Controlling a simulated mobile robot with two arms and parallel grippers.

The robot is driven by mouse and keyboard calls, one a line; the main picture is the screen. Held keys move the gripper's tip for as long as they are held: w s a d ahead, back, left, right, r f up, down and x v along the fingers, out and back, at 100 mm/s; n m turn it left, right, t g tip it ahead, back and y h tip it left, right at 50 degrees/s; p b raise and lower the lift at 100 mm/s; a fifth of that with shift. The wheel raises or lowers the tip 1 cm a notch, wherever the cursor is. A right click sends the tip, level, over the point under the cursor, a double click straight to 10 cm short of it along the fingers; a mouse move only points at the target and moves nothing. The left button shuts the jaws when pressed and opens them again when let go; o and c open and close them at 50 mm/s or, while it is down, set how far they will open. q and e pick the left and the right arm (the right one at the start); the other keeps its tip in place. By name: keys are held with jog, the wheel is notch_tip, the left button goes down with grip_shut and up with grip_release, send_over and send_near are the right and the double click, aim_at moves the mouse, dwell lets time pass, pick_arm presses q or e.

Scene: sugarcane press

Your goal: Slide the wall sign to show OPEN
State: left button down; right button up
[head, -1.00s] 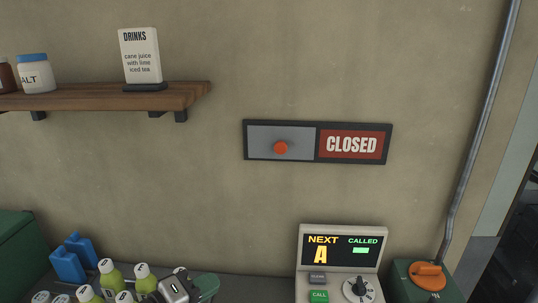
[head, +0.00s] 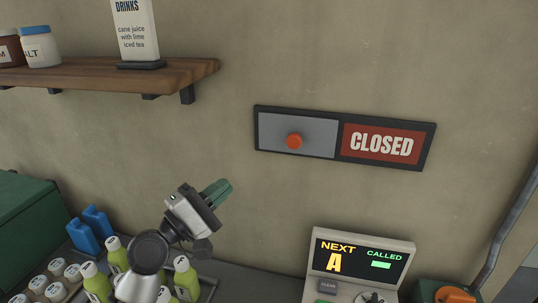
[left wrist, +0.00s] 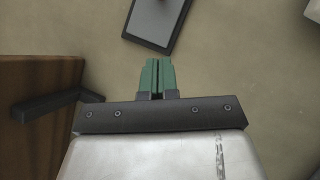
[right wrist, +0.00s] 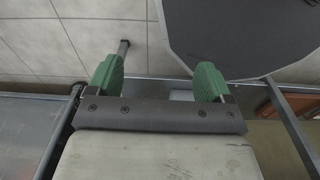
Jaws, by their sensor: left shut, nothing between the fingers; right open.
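The wall sign (head: 345,138) has a dark frame on the wall. Its right part shows a red CLOSED panel (head: 384,144); its left part is a grey sliding plate (head: 312,130) with an orange-red knob (head: 294,141). In the left wrist view a corner of the dark-framed sign (left wrist: 157,20) shows at the top. My left gripper (head: 220,189) is shut and empty, below and left of the sign, apart from the knob. It also shows in the left wrist view (left wrist: 157,62). My right gripper (right wrist: 160,75) is open and empty, away from the sign, only in the right wrist view.
A wooden shelf (head: 120,76) with jars and a drinks card (head: 135,32) juts out at upper left. Green bottles (head: 97,280) and blue items (head: 90,229) stand at lower left. A NEXT/CALLED display (head: 358,258) stands below the sign. The wall around the sign is clear.

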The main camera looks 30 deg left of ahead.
aim_at(295, 138)
pick_arm(q)
jog(key=p+x, duration=0.2)
jog(key=x, duration=0.2)
jog(key=d+p+x, duration=0.1)
jog(key=p+x, duration=0.1)
jog(key=x, duration=0.2)
jog(key=s+d+p+x, duration=0.1)
jog(key=p+x, duration=0.2)
jog(key=x, duration=0.2)
jog(key=shift+d+r, duration=0.25)
jog(key=shift+d, duration=0.05)
pick_arm(e)
notch_tip(295, 138, up, 7)
jog(key=w, duration=0.1)
jog(key=shift+w, duration=0.35)
pick_arm(q)
jog(key=shift+w, duration=0.1)
